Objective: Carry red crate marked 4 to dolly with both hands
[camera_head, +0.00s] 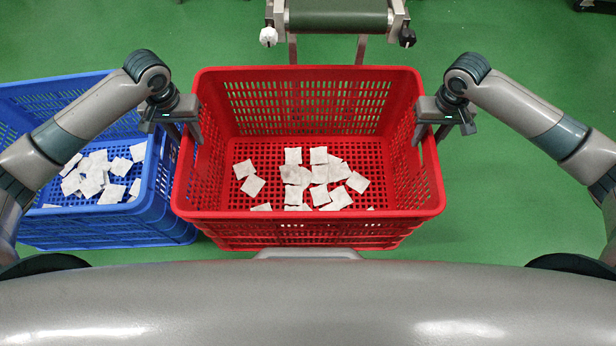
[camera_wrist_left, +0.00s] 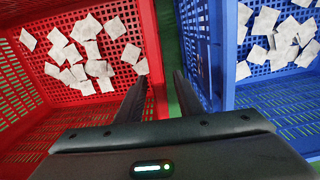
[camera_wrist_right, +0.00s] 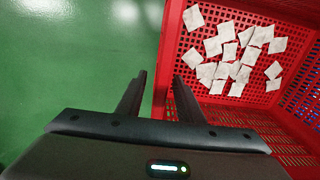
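The red crate (camera_head: 308,213) stands upright in front of me in the head view, holding several white teabags (camera_head: 305,175). No number 4 is visible on it. My left gripper (camera_head: 182,130) is at its left wall; in the left wrist view the fingers (camera_wrist_left: 160,85) straddle the red wall (camera_wrist_left: 152,50), one inside, one outside, with a gap beside the wall. My right gripper (camera_head: 430,130) is at its right wall; in the right wrist view the fingers (camera_wrist_right: 160,85) straddle the wall (camera_wrist_right: 172,40) with green showing between. No dolly is in view.
A blue crate (camera_head: 150,215) with teabags stands close on the left, leaving a narrow gap by my left gripper. A conveyor (camera_head: 338,16) stands at the top, beyond the red crate. Green floor (camera_head: 510,210) is clear on the right.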

